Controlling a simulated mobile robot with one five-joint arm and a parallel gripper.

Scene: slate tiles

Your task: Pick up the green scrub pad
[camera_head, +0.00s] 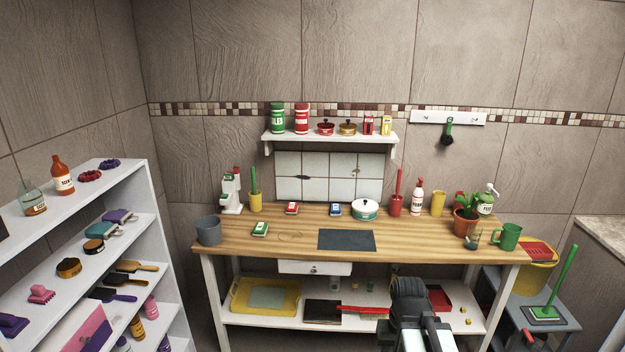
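A small green pad with a pale patch on top (260,229) lies flat on the left part of the wooden worktop (300,241), and I take it for the green scrub pad. A similar red pad (292,208) and a blue pad (335,210) lie farther back. My gripper (408,287) is the dark shape low in front of the table, right of centre. It is well to the right of the green pad and apart from it. Its fingers are not clearly seen.
A grey cup (208,231) stands left of the green pad, and a dark mat (346,240) lies to its right. A white shelf unit (140,195) is at left.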

